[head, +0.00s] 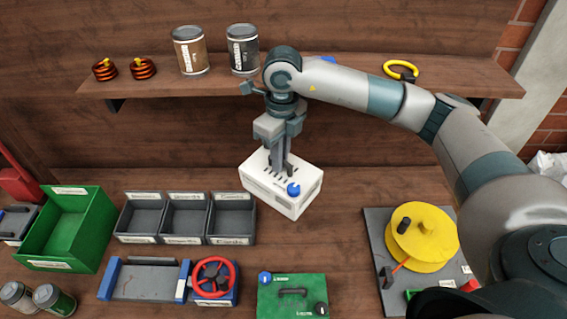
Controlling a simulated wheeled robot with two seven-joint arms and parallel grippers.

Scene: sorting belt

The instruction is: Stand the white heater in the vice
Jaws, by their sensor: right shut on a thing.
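The white heater (296,203) is a box with slots and a blue knob on its upper face. It is at the middle of the bench, right of the grey bins, and looks slightly turned. My right gripper (281,168) points down over it and is shut on it at the slotted top. I cannot tell whether the heater touches the bench. The vice (145,281) lies at the front left, with blue jaws, a grey bed and a red handwheel (213,277) at its right end. Its bed looks empty. My left gripper is not in view.
Three grey bins (185,239) stand behind the vice, with a green crate (68,227) to their left. A green case (291,296) lies in front of the heater. A yellow reel (422,238) is at right. The shelf (330,83) above holds cans and coils.

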